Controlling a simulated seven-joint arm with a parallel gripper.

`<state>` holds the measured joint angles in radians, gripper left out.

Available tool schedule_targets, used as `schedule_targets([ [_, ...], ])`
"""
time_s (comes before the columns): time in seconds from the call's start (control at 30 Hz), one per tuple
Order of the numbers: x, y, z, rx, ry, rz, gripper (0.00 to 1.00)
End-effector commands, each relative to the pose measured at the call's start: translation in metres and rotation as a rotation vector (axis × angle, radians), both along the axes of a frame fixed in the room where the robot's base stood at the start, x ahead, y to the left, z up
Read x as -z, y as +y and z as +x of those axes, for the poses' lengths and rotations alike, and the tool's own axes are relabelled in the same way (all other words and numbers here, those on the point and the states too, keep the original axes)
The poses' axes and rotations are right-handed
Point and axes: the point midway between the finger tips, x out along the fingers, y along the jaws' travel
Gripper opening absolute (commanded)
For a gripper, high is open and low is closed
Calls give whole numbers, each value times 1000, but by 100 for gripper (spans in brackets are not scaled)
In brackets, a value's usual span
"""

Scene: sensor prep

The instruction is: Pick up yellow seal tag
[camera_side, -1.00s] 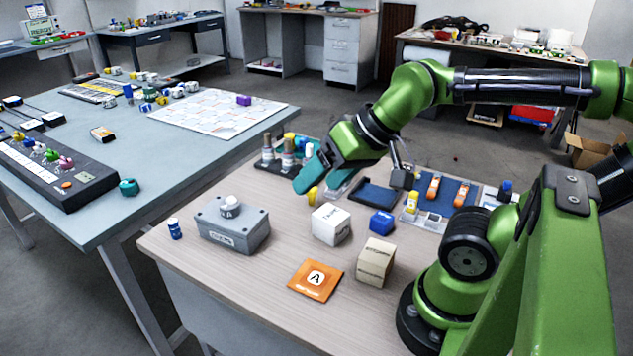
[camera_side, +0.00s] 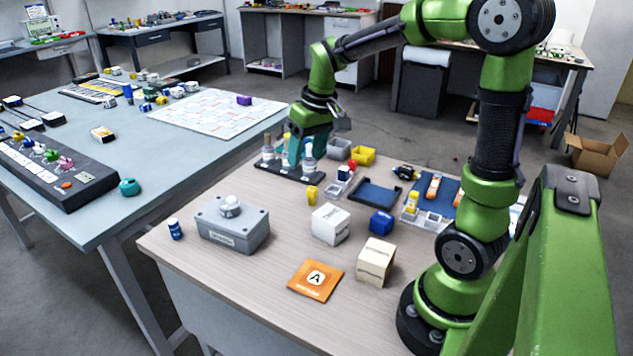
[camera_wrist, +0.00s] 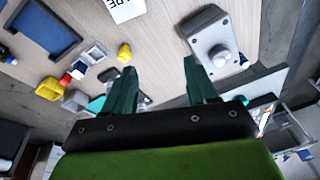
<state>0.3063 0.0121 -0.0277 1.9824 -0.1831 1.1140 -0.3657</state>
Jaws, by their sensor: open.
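The yellow seal tag (camera_side: 311,195) is a small yellow piece standing on the wooden table, left of a black-edged blue tray. It also shows in the wrist view (camera_wrist: 124,53), just beyond the tip of the left finger. My gripper (camera_side: 301,152) points down over the bottle rack, behind the tag and slightly to its left, apart from it. In the wrist view the two teal fingers of my gripper (camera_wrist: 161,82) are spread wide. I see nothing held between them.
The bottle rack (camera_side: 268,169) stands close by my fingers; contact is unclear. A grey box with a knob (camera_side: 232,228), white cube (camera_side: 330,224), blue block (camera_side: 381,222), beige block (camera_side: 375,262) and orange card (camera_side: 316,281) lie nearer. A yellow bin (camera_side: 362,156) is behind.

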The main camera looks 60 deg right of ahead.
Motion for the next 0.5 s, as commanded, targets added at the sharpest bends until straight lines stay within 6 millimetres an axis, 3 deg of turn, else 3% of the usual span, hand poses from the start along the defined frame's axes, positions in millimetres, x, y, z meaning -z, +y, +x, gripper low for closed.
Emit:
schedule_targets([
  [0.1, 22, -46, 24, -95, 102, -25, 57],
  [0.27, 39, -90, 44, -272, 192, -52, 57],
  [0.4, 26, -99, 52, -421, 201, -84, 57],
  [0.5, 27, -98, 49, -478, 211, -80, 57],
])
